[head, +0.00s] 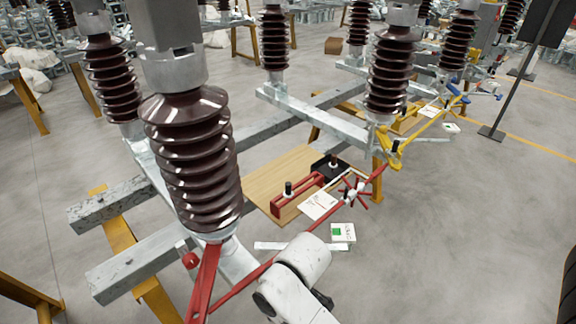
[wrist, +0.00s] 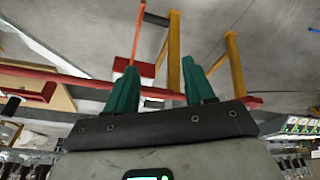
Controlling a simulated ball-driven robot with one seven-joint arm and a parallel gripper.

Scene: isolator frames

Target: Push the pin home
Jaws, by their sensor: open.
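My gripper (wrist: 160,82) shows in the wrist view with two teal fingers standing apart and nothing held between them. In the head view a short red knob (head: 190,260) sits on the frame beside a red lever (head: 205,285) under the nearest insulator. I cannot tell for certain which part is the pin. My white arm covers part of the area right of the lever, and the gripper's fingers are not distinguishable there.
Ribbed brown insulators (head: 190,160) stand on grey steel beams (head: 150,255). A red rod (head: 325,220) runs to a spoked red handwheel (head: 357,190). A wooden board (head: 262,185) carries a red tool and a black box.

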